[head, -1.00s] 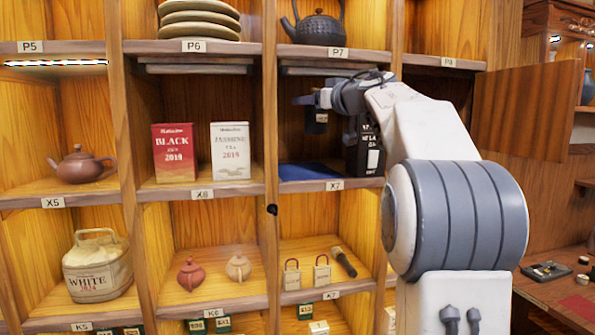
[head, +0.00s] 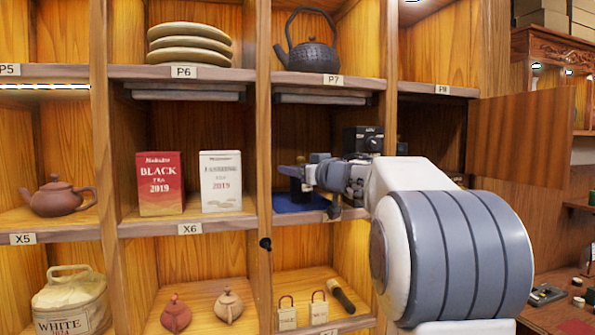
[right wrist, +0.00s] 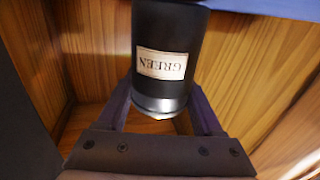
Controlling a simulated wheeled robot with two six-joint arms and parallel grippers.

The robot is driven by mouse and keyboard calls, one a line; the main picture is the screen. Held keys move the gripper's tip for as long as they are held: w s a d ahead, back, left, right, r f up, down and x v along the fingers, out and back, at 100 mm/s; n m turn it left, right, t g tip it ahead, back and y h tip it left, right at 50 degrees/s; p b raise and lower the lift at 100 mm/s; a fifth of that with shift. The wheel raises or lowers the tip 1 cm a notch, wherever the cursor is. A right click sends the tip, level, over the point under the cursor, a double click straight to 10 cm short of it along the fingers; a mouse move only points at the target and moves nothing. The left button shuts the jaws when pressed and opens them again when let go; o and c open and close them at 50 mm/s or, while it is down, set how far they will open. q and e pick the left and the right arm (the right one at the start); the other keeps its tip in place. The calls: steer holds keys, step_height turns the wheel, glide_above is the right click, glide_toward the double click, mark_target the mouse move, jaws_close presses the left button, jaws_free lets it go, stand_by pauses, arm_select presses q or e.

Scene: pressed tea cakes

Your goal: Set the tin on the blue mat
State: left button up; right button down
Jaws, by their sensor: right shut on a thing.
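The dark tin (head: 297,189) is in the shelf bay behind label X7, low over the blue mat (head: 312,204). In the right wrist view the black tin (right wrist: 165,40) shows upside down, with a pale label reading GREEN. The blue mat (right wrist: 262,6) is along the top edge there, at the tin's base. I cannot tell whether the tin touches it. My right gripper (head: 302,172) is shut on the tin, with one finger on each side in the right wrist view (right wrist: 160,104). My left gripper is not in view.
A red BLACK tea box (head: 160,183) and a white tea box (head: 220,182) stand in the bay to the left. A shelf board with label P7 (head: 333,80) and a dark teapot (head: 307,50) are above. A wooden upright (head: 264,150) separates the bays.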

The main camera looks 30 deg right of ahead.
steer(key=shift+f, duration=0.15)
steer(key=shift+s+f, duration=0.1)
steer(key=shift+f, duration=0.05)
steer(key=shift+c, duration=0.2)
jaws_free()
steer(key=s+b, duration=0.3)
steer(key=s, duration=0.9)
